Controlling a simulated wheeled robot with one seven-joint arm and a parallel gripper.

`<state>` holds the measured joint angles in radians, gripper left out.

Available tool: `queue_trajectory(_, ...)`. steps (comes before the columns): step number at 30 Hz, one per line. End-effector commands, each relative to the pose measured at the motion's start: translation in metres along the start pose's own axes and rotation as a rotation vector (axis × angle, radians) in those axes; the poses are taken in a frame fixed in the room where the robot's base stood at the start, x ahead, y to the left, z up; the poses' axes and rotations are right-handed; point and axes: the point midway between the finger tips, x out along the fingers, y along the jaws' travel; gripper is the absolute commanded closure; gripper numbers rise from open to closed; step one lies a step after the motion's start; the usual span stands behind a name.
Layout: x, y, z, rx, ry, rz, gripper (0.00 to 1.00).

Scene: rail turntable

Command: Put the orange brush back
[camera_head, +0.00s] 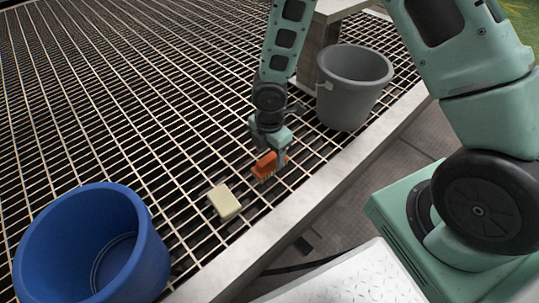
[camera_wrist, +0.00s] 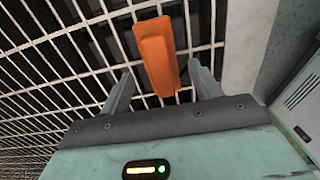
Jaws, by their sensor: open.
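The orange brush (camera_head: 264,165) lies on the metal grating near its front edge, just below my gripper (camera_head: 270,152). In the wrist view the orange brush (camera_wrist: 158,55) lies lengthwise, with its near end reaching between the two spread fingers of my gripper (camera_wrist: 158,88). The fingers stand apart on either side of it, with a visible gap on each side. Part of the brush is hidden by the gripper in the head view.
A pale yellow block (camera_head: 224,202) lies on the grating (camera_head: 110,110) left of the brush. A blue bucket (camera_head: 62,245) stands front left and a grey bucket (camera_head: 345,105) right of my gripper. A pale ledge (camera_head: 262,248) borders the grating. Grating farther left is clear.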

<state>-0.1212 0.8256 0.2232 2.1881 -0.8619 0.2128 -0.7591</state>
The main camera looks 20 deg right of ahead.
Motion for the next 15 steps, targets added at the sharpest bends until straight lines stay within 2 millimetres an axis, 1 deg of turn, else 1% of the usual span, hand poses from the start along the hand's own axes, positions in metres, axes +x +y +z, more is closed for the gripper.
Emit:
queue_trajectory(1,-0.019,0.001,0.001,0.002,0.000,0.002,0.37)
queue_trajectory(6,-0.052,0.001,0.001,0.001,0.000,0.002,0.37)
queue_trajectory(9,-0.066,0.001,0.001,0.001,0.000,0.002,0.37)
queue_trajectory(15,-0.082,0.000,-0.001,0.007,-0.002,0.002,0.37)
